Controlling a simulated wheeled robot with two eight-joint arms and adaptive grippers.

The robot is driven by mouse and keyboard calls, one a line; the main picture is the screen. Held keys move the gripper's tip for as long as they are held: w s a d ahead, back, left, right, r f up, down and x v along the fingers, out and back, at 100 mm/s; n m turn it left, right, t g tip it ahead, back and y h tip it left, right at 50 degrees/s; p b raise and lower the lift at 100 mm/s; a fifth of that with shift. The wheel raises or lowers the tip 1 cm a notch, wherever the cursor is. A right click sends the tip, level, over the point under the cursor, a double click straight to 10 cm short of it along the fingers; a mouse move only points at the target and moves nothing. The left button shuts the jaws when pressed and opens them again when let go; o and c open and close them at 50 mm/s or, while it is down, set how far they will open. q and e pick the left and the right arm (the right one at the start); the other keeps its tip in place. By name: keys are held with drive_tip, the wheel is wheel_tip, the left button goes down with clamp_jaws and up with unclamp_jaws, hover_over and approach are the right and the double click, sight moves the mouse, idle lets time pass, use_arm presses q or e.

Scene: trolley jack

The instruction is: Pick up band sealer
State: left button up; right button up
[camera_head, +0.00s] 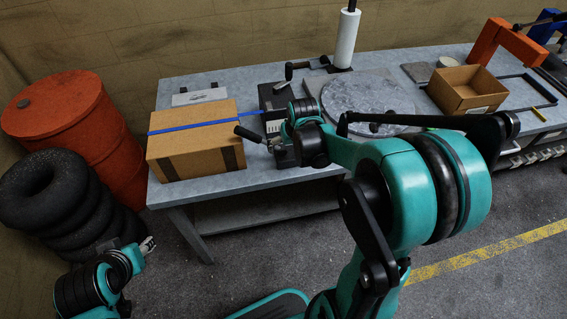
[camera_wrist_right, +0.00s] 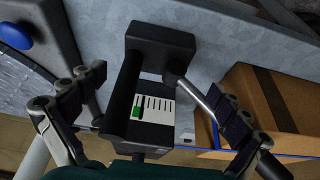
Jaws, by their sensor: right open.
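The band sealer (camera_wrist_right: 152,105) is a dark device with a black top block, a white scale plate and a green slider. A lever with a dark knob stands on its right in the right wrist view. In the head view its dark body (camera_head: 272,97) shows beside the cardboard box, partly hidden by my right wrist. My right gripper (camera_wrist_right: 157,84) is open, with one finger on either side of the sealer; contact cannot be told. In the head view the right fingers are mostly hidden. My left gripper (camera_head: 148,244) is low at the left, away from the table, its opening unclear.
A taped cardboard box (camera_head: 190,158) is close beside the sealer. A round grey plate (camera_head: 368,97) lies on the other side. A white roll (camera_head: 346,40) stands behind. An open carton (camera_head: 467,92) is farther right. Tyres (camera_head: 60,200) and an orange drum (camera_head: 75,120) stand left of the table (camera_head: 185,188).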

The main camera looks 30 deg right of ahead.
sight(290, 153)
drive_tip(key=shift+b+x, duration=0.4)
drive_tip(key=shift+x, duration=0.75)
drive_tip(key=b+x, duration=0.1)
drive_tip(key=x, duration=0.1)
drive_tip(key=b+x, duration=0.1)
drive_tip(key=x, duration=0.1)
drive_tip(key=shift+d+f+b, duration=0.2)
drive_tip(key=shift+d+b, duration=0.05)
drive_tip(key=shift+b, duration=0.15)
drive_tip(key=shift+w+f, duration=0.2)
drive_tip(key=shift+r, duration=0.15)
drive_tip(key=c, duration=1.6)
drive_tip(key=shift+r, duration=0.2)
